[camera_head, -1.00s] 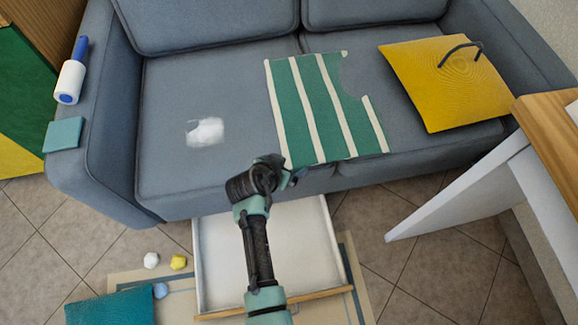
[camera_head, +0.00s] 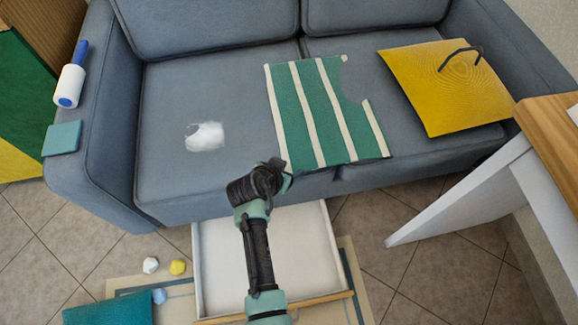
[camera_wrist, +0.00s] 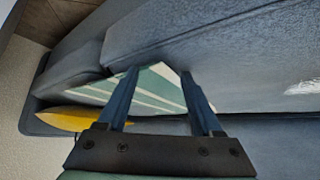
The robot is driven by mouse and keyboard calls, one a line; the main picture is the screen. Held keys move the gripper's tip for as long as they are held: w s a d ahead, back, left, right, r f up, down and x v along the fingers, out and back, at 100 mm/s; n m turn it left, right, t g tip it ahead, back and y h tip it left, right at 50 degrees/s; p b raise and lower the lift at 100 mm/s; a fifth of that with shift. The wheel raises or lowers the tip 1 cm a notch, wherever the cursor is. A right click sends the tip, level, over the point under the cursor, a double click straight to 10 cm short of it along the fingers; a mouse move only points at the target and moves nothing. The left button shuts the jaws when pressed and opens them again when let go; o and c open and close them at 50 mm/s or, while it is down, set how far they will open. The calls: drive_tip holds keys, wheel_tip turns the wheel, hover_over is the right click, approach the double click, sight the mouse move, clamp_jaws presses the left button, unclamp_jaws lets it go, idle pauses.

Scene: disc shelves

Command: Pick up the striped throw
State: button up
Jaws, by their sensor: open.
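The striped throw (camera_head: 322,112), green with cream stripes, lies flat on the sofa seat, over the seam between the two seat cushions. A curved notch shows in its upper right side. In the head view my arm reaches up to the sofa's front edge, just left of and below the throw's lower left corner; the fingertips are hidden there. In the wrist view my gripper (camera_wrist: 161,82) is open and empty, and the throw (camera_wrist: 158,90) shows beyond and between the two fingers. The gripper looks apart from it.
A yellow cushion (camera_head: 440,90) with a dark curved strip lies right of the throw. A white fuzzy patch (camera_head: 205,137) is on the left seat. A lint roller (camera_head: 70,80) and teal cloth (camera_head: 62,138) are on the left armrest. A white drawer or tray (camera_head: 310,260) lies below my arm.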

clamp_jaws()
idle(0.4)
wheel_tip(320, 180, up, 12)
drive_tip(key=p, duration=1.1)
